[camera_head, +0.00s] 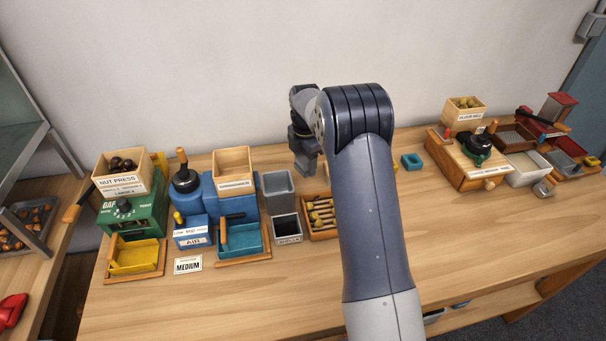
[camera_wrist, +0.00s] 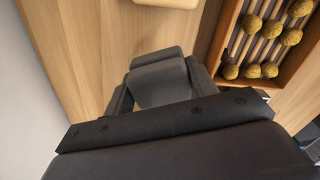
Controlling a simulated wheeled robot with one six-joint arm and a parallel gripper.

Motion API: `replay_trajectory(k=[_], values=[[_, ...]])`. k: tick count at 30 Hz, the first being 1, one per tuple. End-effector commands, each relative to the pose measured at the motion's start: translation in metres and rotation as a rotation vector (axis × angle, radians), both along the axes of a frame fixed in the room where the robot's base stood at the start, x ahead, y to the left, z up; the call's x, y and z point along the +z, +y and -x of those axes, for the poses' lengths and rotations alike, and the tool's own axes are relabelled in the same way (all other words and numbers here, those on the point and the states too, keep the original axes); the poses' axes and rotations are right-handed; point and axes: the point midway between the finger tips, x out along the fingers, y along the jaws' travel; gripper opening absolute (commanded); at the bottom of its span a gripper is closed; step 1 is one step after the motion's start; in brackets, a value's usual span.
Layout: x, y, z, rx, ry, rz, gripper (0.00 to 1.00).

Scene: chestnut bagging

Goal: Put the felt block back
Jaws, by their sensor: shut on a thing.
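My gripper (camera_head: 305,150) is at the back middle of the bench, left of my bent arm link. In the wrist view the gripper (camera_wrist: 160,85) is shut on a dark grey block, which I take to be the felt block (camera_wrist: 160,80). Its top face shows between the two fingers. The lower part of the block is hidden by the gripper body. I cannot tell whether it touches the bench.
A wooden tray with slats and several brown balls (camera_wrist: 222,72) lies close on the right in the wrist view. Grey bins (camera_head: 279,187), a blue machine (camera_head: 232,205) and a green nut press (camera_head: 133,212) stand left. A teal square holder (camera_head: 411,161) lies right of my arm.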

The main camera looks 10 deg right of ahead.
Motion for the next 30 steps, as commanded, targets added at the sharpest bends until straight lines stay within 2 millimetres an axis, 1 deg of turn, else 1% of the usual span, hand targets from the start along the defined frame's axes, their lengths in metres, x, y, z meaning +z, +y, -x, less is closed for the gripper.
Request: replay_trajectory(k=[7,13,20,24,25,30], values=[[-0.021,0.001,0.000,0.000,0.001,0.000,0.25],[-0.047,0.001,0.000,-0.001,0.001,0.000,0.25],[-0.050,0.001,0.000,-0.001,-0.002,0.000,0.25],[-0.054,0.001,0.000,-0.001,-0.002,0.000,0.25],[-0.053,0.001,0.000,-0.001,-0.002,0.000,0.56],[-0.052,0.001,0.000,-0.001,-0.002,0.000,0.70]])
